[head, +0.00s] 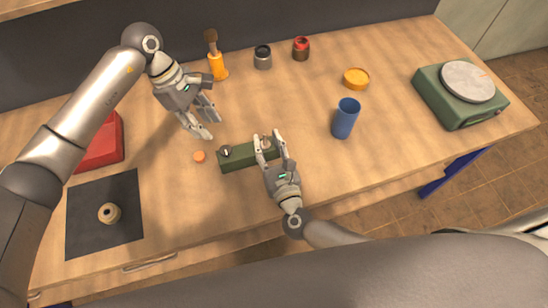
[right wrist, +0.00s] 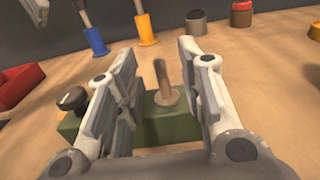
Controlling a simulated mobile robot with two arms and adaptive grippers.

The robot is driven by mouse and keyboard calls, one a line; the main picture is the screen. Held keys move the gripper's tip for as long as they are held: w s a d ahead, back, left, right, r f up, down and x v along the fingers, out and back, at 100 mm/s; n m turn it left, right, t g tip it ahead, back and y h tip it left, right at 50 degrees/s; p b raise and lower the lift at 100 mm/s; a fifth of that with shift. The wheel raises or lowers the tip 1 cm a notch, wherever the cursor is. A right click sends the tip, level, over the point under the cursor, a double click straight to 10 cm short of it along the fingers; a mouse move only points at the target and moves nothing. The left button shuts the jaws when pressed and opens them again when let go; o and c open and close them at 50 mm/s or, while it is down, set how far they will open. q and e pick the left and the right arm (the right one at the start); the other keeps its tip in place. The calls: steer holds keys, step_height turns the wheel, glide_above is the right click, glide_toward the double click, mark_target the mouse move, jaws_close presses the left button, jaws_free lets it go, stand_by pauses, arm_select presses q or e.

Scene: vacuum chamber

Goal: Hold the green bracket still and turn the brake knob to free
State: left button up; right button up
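The green bracket (head: 238,158) is a long, low block on the table at the front middle. A dark round knob (right wrist: 72,99) stands on its left end, and a brownish upright post (right wrist: 163,85) on its right part. My right gripper (head: 268,139) is open at the bracket's right end. In the right wrist view its fingers stand on either side of the post, with gaps and no grip seen. My left gripper (head: 212,127) is open and empty, above and behind the bracket's left end. The knob's setting is not readable.
A blue cup (head: 346,118) stands right of the bracket, and an orange disc (head: 199,156) lies left of it. A red bin (head: 100,146) and a dark mat (head: 88,236) with a spool (head: 109,213) are at left. A green scale (head: 450,107) is at far right.

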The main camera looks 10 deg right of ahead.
mark_target(226, 150)
steer(key=shift+w+a, duration=0.15)
steer(key=shift+w, duration=1.3)
jaws_close()
arm_select(q)
steer(key=o, duration=0.4)
steer(key=shift+d+r, duration=0.15)
steer(key=s+d+r+m+t+y, duration=0.2)
steer(key=d+r+y, duration=0.1)
step_height(226, 150, down, 12)
steer(key=shift+s+d+f, duration=0.1)
steer(key=shift+f, duration=0.1)
